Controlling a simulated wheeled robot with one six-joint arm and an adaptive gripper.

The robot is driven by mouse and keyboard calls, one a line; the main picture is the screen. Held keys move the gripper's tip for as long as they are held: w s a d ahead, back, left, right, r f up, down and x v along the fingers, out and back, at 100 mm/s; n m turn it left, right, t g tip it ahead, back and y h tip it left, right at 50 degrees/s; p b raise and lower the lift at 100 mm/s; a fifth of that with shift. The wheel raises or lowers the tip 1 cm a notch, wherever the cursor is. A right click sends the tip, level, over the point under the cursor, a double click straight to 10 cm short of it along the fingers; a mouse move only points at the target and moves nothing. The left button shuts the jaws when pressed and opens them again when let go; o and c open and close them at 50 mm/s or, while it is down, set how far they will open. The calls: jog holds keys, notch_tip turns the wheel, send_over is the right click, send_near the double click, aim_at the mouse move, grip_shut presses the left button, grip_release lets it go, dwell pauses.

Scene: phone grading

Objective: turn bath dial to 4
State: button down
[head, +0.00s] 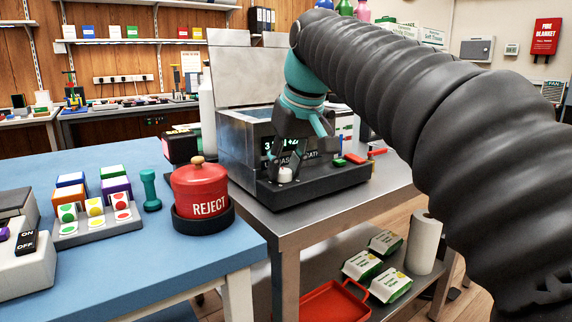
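The ultrasonic bath (232,150) is a silver box with its lid raised, on a steel table. Its dark front panel has a lit green display, partly hidden by my gripper. The bath dial (285,174) is a small white knob on the black front ledge; its pointer and marks are too small to read. My gripper (302,150), teal and grey, hangs in front of the panel, just above and to the right of the dial. Its fingers look spread and empty, with no clear contact with the dial.
A red REJECT pot (200,190) stands on the blue table (180,262) at left, near a teal dumbbell (150,190) and a rack of coloured boxes. A white bottle (207,110) stands beside the bath. Packets and a paper roll (423,242) are on the lower shelf.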

jog(key=shift+m+p, duration=0.3)
jog(key=shift+m, duration=0.1)
jog(key=m+h+p, duration=0.1)
jog(key=m, duration=0.1)
jog(key=m+h+p, duration=0.1)
jog(key=m+p, duration=0.1)
jog(key=shift+a+r, duration=0.15)
jog(key=m+h+p, duration=0.1)
jog(key=m, duration=0.2)
jog(key=m+h+p, duration=0.1)
jog(key=m+p, duration=0.1)
jog(key=m, duration=0.1)
jog(key=shift+a, duration=0.1)
jog(key=shift+f+m, duration=0.2)
jog(key=shift+m, duration=0.1)
jog(key=c, duration=0.8)
grip_release()
jog(key=shift+r, duration=0.2)
